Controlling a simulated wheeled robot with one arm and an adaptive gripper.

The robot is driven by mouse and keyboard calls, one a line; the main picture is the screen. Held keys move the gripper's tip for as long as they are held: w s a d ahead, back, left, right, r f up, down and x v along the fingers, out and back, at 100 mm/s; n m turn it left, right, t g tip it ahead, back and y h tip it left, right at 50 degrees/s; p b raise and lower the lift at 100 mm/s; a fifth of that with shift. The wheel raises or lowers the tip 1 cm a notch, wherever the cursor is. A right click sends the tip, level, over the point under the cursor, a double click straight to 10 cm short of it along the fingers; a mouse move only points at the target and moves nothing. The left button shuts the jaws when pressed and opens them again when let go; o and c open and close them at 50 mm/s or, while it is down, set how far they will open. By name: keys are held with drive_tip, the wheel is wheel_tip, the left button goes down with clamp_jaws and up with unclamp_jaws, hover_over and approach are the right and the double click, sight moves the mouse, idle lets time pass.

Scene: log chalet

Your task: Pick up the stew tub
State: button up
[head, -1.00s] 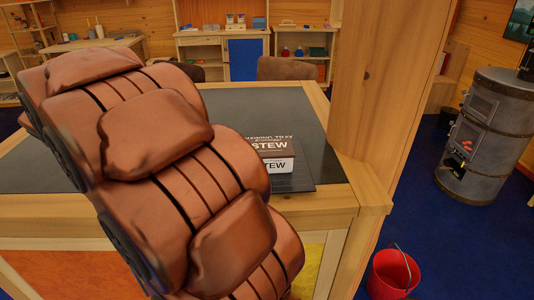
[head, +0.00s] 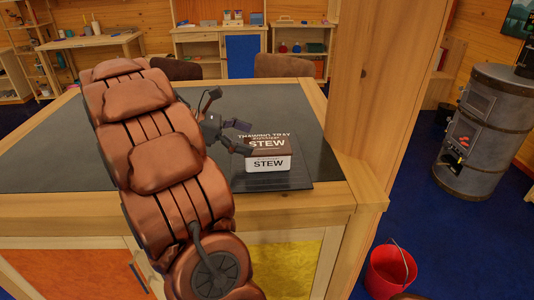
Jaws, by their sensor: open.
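The stew tub (head: 268,160) is a small box-like tub with a brown top and a white lower side, both lettered STEW. It sits upright on a dark thawing tray (head: 300,174), on the dark top of the wooden counter. My gripper (head: 244,137) is dark grey and open, just left of the tub and above the counter. Its fingers point right toward the tub. I cannot tell whether a fingertip touches it. My copper-coloured arm covers the left part of the counter.
A wooden post (head: 366,90) rises at the counter's right end. A red bucket (head: 390,272) and a grey stove (head: 484,130) stand on the blue floor to the right. Chairs (head: 284,65) stand behind the counter. The dark counter top (head: 50,150) left of my arm is clear.

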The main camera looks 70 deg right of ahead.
sight(268, 144)
drive_tip(key=shift+p+x, duration=0.9)
drive_tip(key=shift+x, duration=2)
drive_tip(key=shift+a, duration=0.1)
drive_tip(key=c, duration=1.4)
